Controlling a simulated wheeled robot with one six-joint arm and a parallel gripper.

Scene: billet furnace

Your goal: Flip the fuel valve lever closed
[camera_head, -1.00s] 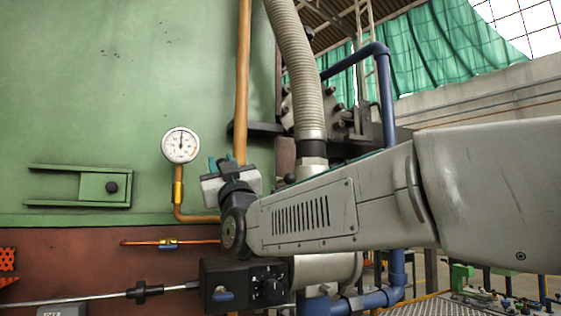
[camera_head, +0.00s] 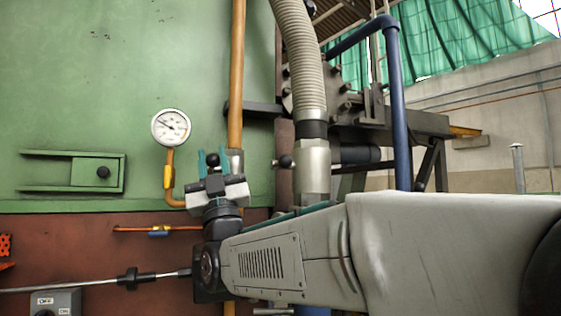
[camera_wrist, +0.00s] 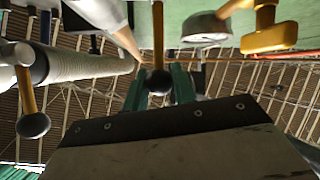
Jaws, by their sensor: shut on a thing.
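A lever with a black ball knob (camera_head: 212,160) stands by the orange pipe (camera_head: 237,80). In the wrist view, the ball (camera_wrist: 159,83) sits on the end of a thin yellow-brown stem (camera_wrist: 158,35). My gripper (camera_head: 212,162) points up, with one teal finger on each side of the ball. In the wrist view, my gripper (camera_wrist: 159,85) is shut on the lever at its ball, and the stem runs away from the fingers. The lever's pivot is not clear in either view.
A round gauge (camera_head: 171,128) with a yellow fitting (camera_head: 169,176) is left of my gripper. A second black-knobbed lever (camera_head: 286,161) is to the right, beside the ribbed hose (camera_head: 300,60). It also shows in the wrist view (camera_wrist: 33,124). An OFF/ON box (camera_head: 55,302) is at lower left.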

